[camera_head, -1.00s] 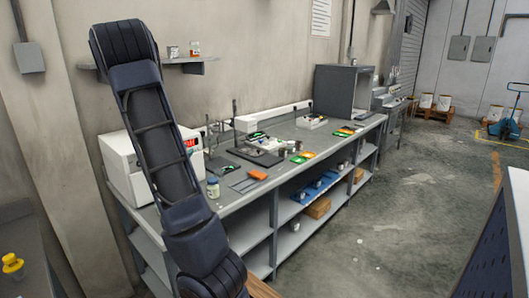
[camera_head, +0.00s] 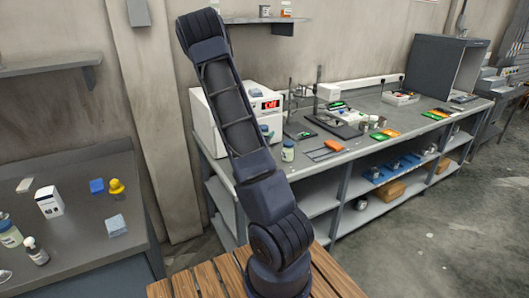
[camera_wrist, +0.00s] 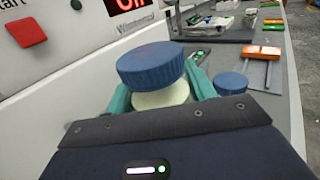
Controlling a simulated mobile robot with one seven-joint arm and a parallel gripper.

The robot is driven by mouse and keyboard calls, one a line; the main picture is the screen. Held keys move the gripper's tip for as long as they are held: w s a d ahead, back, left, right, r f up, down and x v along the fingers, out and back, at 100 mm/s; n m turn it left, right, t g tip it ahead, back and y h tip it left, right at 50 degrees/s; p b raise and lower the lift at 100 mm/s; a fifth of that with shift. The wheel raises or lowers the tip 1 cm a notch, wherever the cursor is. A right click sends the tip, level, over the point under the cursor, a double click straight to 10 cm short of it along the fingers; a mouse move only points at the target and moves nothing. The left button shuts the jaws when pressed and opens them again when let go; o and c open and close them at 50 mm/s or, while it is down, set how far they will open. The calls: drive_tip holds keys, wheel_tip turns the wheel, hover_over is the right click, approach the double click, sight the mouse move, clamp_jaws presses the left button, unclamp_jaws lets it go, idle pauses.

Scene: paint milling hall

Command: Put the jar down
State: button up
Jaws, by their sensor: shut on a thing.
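In the wrist view, my gripper (camera_wrist: 160,92) is shut on a jar (camera_wrist: 150,64) with a ribbed blue lid and pale body, held between teal fingers. The jar's base is hidden, so I cannot tell whether it touches the bench. A second blue-lidded jar (camera_wrist: 230,83) stands to its right, apart from it. In the head view, that second jar (camera_head: 288,151) stands near the front edge of the grey bench (camera_head: 345,157). A small bluish piece beside my arm there may be the held jar; my gripper is hidden behind the arm.
A white oven (camera_head: 205,124) with a red display stands at the bench's left end, close beside the held jar. A left bench (camera_head: 75,245) holds bottles, a box and a yellow-topped item.

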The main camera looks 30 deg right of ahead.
drive_tip(key=shift+f, duration=4.7)
drive_tip(key=shift+f, duration=0.1)
drive_tip(key=o, duration=1.5)
drive_tip(key=shift+o, duration=0.2)
drive_tip(key=v, duration=0.7)
drive_tip(key=shift+s+a, duration=0.15)
drive_tip(key=shift+a, duration=0.1)
